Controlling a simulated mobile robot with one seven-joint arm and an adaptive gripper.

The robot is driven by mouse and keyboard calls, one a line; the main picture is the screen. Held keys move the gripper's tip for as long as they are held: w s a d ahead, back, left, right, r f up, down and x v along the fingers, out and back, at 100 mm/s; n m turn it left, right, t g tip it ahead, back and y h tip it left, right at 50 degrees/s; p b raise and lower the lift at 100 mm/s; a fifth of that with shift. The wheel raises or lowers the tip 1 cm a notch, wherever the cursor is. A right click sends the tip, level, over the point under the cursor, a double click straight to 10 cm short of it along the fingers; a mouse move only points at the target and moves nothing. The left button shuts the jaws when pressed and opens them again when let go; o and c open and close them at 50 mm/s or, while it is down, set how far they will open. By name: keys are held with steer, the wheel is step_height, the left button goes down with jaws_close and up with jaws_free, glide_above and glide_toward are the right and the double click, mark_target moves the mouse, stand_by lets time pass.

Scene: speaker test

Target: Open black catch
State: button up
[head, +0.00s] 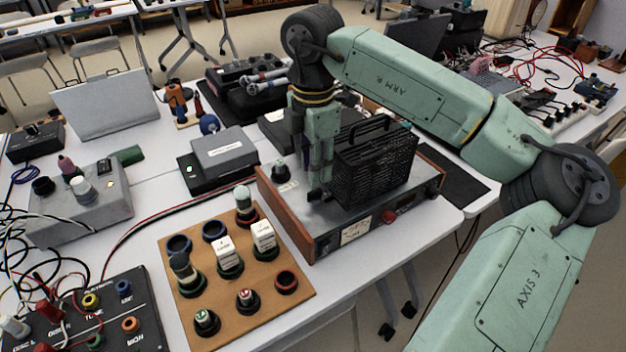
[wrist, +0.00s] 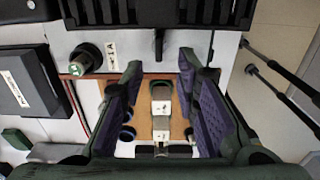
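A black slatted case (head: 378,162) with a handle on top stands on a grey device with wooden end panels (head: 415,197). In the wrist view the case (wrist: 190,14) runs along the top edge. A small dark part on its near side, which may be the black catch (wrist: 159,42), shows just beyond my fingertips. My gripper (head: 319,190) points down at the left side of the case. In the wrist view my gripper (wrist: 160,66) is open, its purple-padded fingers apart with nothing between them.
A black knob (head: 281,171) with a label stands on the device left of my gripper. A tan board (head: 215,285) with several knobs and switches lies in front. A grey box (head: 224,151) sits to the left. Bare white table shows between them.

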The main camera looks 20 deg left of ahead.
mark_target(313, 191)
step_height(313, 191, down, 6)
steer(key=shift+r+p, duration=0.1)
steer(key=shift+p, duration=0.4)
steer(key=shift+c, duration=0.3)
jaws_close()
